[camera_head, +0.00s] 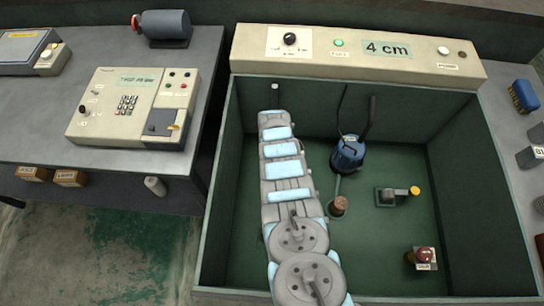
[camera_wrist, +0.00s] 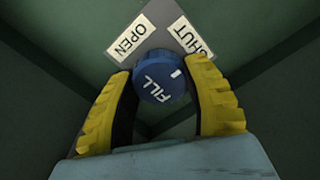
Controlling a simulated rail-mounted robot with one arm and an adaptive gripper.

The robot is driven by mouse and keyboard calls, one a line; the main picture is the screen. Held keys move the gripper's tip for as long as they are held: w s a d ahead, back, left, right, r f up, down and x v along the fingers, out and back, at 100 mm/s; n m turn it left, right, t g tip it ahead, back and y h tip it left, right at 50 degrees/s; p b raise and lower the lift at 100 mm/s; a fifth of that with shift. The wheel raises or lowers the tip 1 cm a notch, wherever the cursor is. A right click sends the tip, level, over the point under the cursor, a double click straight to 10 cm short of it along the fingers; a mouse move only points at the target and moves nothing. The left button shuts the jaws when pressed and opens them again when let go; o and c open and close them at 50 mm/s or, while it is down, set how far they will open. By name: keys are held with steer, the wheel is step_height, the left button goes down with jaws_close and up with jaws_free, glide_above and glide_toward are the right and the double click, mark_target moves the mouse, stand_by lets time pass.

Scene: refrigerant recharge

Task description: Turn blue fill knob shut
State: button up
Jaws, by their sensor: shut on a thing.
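The blue fill knob (camera_wrist: 158,88) is in the wrist view, marked FILL, and sits between my gripper's yellow fingers. Its white pointer mark is on its right side, pointing up and right, roughly toward the SHUT label (camera_wrist: 198,38). The OPEN label (camera_wrist: 130,40) is at upper left of the knob. My gripper (camera_wrist: 160,72) is closed around the knob, one finger on each side.
The green-walled bay (camera_head: 400,125) has a console (camera_head: 430,67) along its back, with a display (camera_head: 387,50) reading 4 cm. A keypad unit (camera_head: 132,105) is on the left bench.

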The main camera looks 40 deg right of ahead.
stand_by(0.3)
steer(key=o, duration=1.2)
steer(key=shift+o, duration=0.2)
steer(key=shift+a+r, duration=0.1)
steer(key=shift+r, duration=0.05)
steer(key=shift+s+r, duration=0.1)
steer(key=shift+r, duration=0.15)
steer(key=shift+w+r, duration=0.2)
steer(key=shift+r, duration=1.25)
step_height(320, 180, up, 8)
steer(key=shift+s+r, duration=0.1)
steer(key=shift+r, duration=0.05)
